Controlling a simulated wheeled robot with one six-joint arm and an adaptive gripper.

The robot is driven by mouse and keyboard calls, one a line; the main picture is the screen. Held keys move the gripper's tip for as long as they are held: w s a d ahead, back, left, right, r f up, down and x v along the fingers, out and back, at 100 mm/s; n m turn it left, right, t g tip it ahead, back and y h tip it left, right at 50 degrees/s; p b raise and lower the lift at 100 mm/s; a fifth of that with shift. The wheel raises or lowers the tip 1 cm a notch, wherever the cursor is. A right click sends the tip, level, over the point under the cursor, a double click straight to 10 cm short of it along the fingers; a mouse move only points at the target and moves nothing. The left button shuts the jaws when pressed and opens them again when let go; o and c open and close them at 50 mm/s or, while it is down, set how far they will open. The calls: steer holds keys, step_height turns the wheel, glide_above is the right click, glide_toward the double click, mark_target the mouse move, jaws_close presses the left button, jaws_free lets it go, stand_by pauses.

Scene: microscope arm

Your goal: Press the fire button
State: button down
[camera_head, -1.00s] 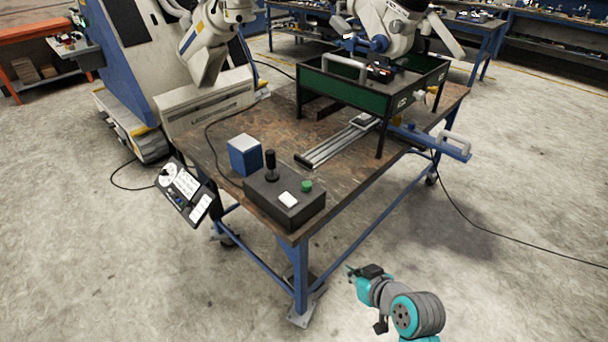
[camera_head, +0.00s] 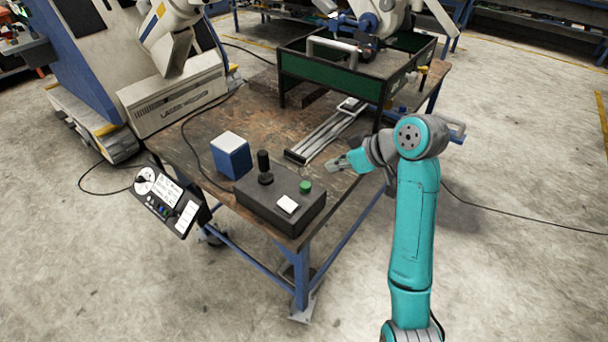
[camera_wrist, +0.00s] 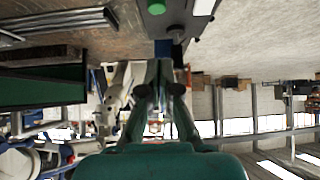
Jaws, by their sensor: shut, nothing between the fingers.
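A dark control box (camera_head: 281,203) stands on the near corner of the worn table. A round green button (camera_head: 306,186) sits on its top at the right, a white square pad (camera_head: 288,204) near its front edge, and a black joystick (camera_head: 264,167) at the left. No label naming a fire button is legible. My gripper (camera_head: 340,163) is shut and empty, above the table to the right of and behind the box, apart from the green button. The wrist view, upside down, shows the green button (camera_wrist: 156,6) at the top edge, beyond my gripper (camera_wrist: 160,72).
A blue and white cube (camera_head: 231,156) stands left of the box. A metal rail (camera_head: 325,135) lies behind it. A green-sided frame (camera_head: 330,75) stands at the back of the table. A tilted panel (camera_head: 167,197) hangs at the left edge. Floor is open at the front.

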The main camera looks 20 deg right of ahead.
steer(key=shift+w+r, duration=0.25)
steer(key=shift+r, duration=0.2)
glide_above(302, 183)
steer(key=s+d, duration=0.2)
steer(key=f, duration=0.7)
steer(key=shift+s+a+f, duration=0.1)
steer(key=shift+a+f, duration=0.05)
steer(key=shift+a, duration=0.1)
step_height(302, 183, down, 2)
steer(key=shift+f, duration=0.95)
